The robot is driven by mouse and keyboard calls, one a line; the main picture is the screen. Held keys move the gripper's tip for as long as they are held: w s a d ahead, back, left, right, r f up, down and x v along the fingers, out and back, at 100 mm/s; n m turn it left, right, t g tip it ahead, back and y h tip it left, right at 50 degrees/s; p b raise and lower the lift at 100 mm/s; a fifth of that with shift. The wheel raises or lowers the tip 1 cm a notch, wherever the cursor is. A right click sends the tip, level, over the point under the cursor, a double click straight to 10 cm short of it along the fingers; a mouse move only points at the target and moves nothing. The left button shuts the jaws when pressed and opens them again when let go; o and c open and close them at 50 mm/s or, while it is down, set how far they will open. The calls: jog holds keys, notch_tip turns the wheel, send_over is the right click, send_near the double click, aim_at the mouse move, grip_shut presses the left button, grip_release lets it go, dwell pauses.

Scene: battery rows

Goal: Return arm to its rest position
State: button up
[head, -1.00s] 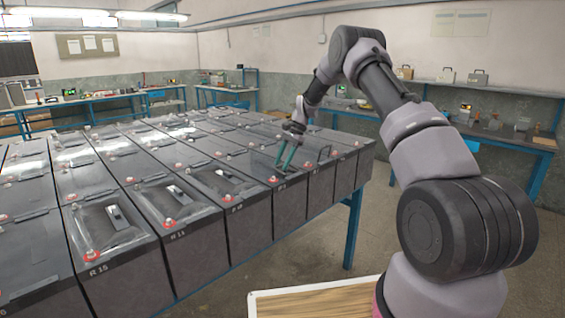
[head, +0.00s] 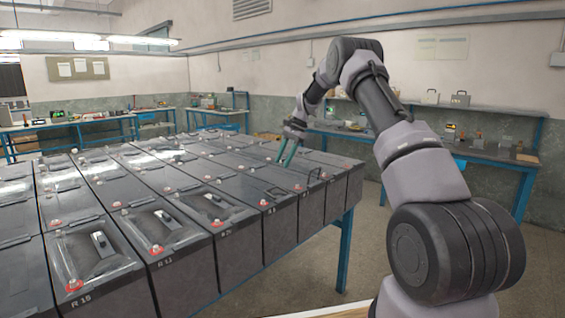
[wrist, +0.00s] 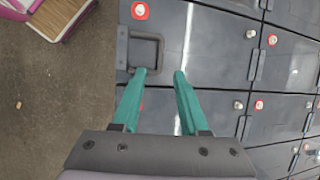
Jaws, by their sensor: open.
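My gripper (head: 287,153) is at the end of my raised arm in the head view, over the right part of the battery rows (head: 240,240). Its two green fingers point down and stand apart with nothing between them. In the wrist view my gripper (wrist: 160,75) is also open and empty. Below it lie dark battery tops with a square black handle (wrist: 146,52) close to the left fingertip. I cannot tell whether that fingertip touches the handle.
The batteries stand on a blue-legged table (head: 345,250). A workbench (head: 440,147) with small items runs along the right wall, and other benches (head: 70,122) stand at the back left. Grey floor (head: 375,225) is clear right of the battery table.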

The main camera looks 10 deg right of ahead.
jog(key=s+d+r+n+t+h, duration=0.2)
jog(key=s+r+n+t, duration=0.15)
jog(key=s+r, duration=1.7)
jog(key=s+d+n+t, duration=0.1)
jog(key=s+t, duration=0.1)
jog(key=s, duration=1)
jog(key=s+d+r+n+t+h, duration=0.1)
jog(key=s+d+t, duration=0.1)
jog(key=s, duration=1.1)
jog(key=shift+s+r+n, duration=0.15)
jog(key=shift+r+n, duration=0.15)
jog(key=shift+n, duration=0.05)
jog(key=shift+t, duration=0.25)
